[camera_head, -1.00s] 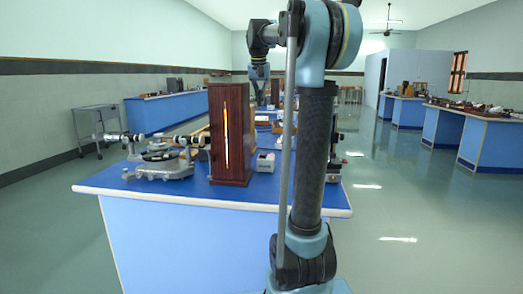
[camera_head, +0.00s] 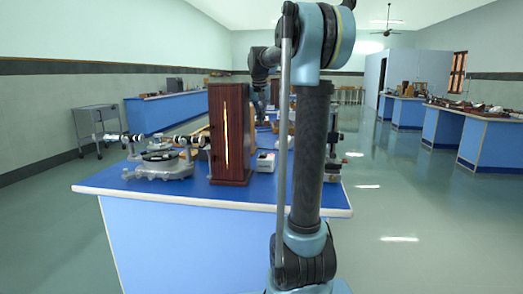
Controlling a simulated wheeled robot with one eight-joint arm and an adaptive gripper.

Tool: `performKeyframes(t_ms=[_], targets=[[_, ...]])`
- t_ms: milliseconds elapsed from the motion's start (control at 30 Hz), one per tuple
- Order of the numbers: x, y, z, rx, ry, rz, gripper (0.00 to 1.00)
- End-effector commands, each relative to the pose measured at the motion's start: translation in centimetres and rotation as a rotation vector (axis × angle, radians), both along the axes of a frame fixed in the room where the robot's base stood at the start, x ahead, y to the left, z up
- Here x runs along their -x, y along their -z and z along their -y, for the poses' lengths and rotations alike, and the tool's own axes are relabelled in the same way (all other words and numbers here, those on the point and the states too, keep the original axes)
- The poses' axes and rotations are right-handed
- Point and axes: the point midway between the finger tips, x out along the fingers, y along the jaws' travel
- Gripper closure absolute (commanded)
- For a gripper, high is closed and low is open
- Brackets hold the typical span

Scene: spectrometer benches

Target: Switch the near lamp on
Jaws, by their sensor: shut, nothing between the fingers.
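A tall dark wooden lamp housing (camera_head: 229,150) stands upright on the near blue bench (camera_head: 150,190). A bright yellow-orange slit glows down its front. A small white-grey box (camera_head: 266,162) sits on the bench just right of the housing; its details are too small to read. My gripper (camera_head: 260,117) is small and points down beyond and above that box, to the right of the housing's upper part. It looks shut and empty. I cannot tell whether it touches anything. My upright arm link covers part of the bench to the right.
A spectrometer (camera_head: 163,163) with metal tubes stands left of the housing. Other instruments (camera_head: 333,160) stand at the bench's right edge, partly behind my arm. A grey trolley (camera_head: 98,125) stands by the left wall.

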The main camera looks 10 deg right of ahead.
Motion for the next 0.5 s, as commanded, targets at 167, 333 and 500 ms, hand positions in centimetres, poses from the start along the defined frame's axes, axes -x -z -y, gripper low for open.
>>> performKeyframes(t_ms=[167, 333, 500], targets=[[-0.9, 3.1, 0.3, 0.000, 0.000, 0.000, 1.00], [-1.7, 6.0, 0.6, 0.000, 0.000, 0.000, 1.00], [-2.5, 8.9, 0.8, 0.000, 0.000, 0.000, 1.00]])
